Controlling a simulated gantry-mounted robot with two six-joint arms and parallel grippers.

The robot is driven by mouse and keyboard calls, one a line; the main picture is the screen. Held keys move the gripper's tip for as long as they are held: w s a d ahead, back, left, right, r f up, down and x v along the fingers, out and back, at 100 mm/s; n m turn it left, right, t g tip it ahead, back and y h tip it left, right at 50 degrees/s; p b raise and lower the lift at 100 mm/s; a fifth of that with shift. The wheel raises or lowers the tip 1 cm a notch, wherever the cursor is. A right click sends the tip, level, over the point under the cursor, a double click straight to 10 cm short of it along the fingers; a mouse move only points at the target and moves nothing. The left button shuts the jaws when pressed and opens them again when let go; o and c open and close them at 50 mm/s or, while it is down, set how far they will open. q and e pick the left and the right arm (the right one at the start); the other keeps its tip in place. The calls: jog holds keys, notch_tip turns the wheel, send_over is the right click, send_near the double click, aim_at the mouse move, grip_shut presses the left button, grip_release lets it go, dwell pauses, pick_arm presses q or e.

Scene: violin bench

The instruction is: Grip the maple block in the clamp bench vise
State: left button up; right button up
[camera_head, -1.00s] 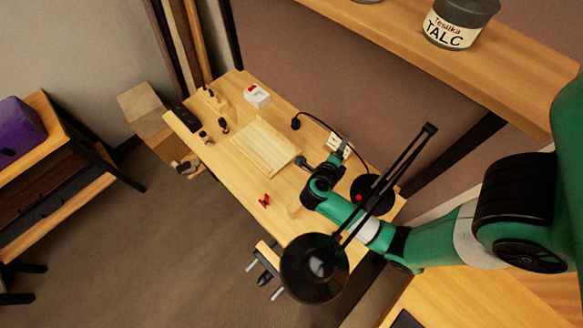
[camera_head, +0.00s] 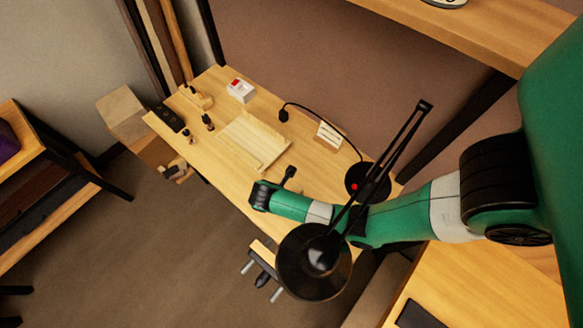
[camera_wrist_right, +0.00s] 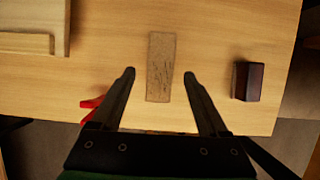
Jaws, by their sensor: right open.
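A brown, grained wooden block (camera_wrist_right: 161,66), which I take to be the maple block, lies on the bench (camera_wrist_right: 110,82) in the right wrist view. My right gripper (camera_wrist_right: 160,75) is open above it, one finger on each side in the picture. Whether they touch it cannot be told. A vise with a wooden jaw and metal rods (camera_head: 264,252) is on the bench's front edge. A smaller clamp-like fixture (camera_head: 176,172) is on the left end. I cannot tell which is the clamp bench vise. My left gripper is not in view.
A dark reddish block (camera_wrist_right: 247,81) is right of the gripper, and a red item (camera_wrist_right: 92,105) is to its left. A black desk lamp (camera_head: 314,262) overhangs the bench's right front. A pale wooden board (camera_head: 254,141) lies mid-bench.

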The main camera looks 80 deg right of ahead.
jog(key=b+x, duration=0.2)
jog(key=x, duration=0.5)
jog(key=shift+s+d+f, duration=0.1)
jog(key=shift+f, duration=0.1)
grip_shut()
